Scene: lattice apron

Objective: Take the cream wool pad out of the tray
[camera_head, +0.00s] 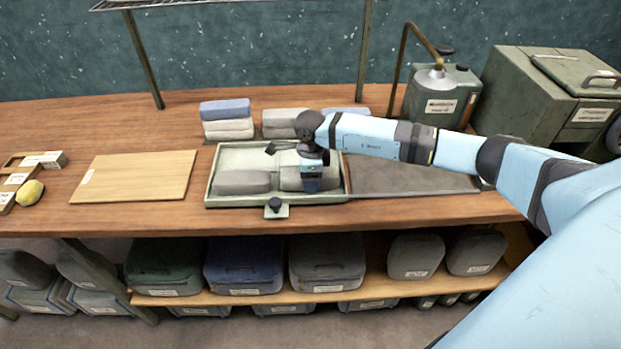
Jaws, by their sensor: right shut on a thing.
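The pale green tray (228,202) stands on the bench near its front edge. A grey pad (243,182) lies in its front left part, and another greyish pad (291,178) lies in its front right part. A paler, cream-looking surface (240,158) shows at the back of the tray; I cannot tell whether it is a pad or the tray floor. My right gripper (311,188) points down into the tray's right part and is shut on the right-hand pad, which it partly hides. My left gripper is out of view.
Folded pads stand in stacks behind the tray, one blue over cream (228,126). A dark grey mat (410,175) lies right of the tray, a wooden board (134,177) left. A green can (440,100) and a green box (545,95) stand at the back right.

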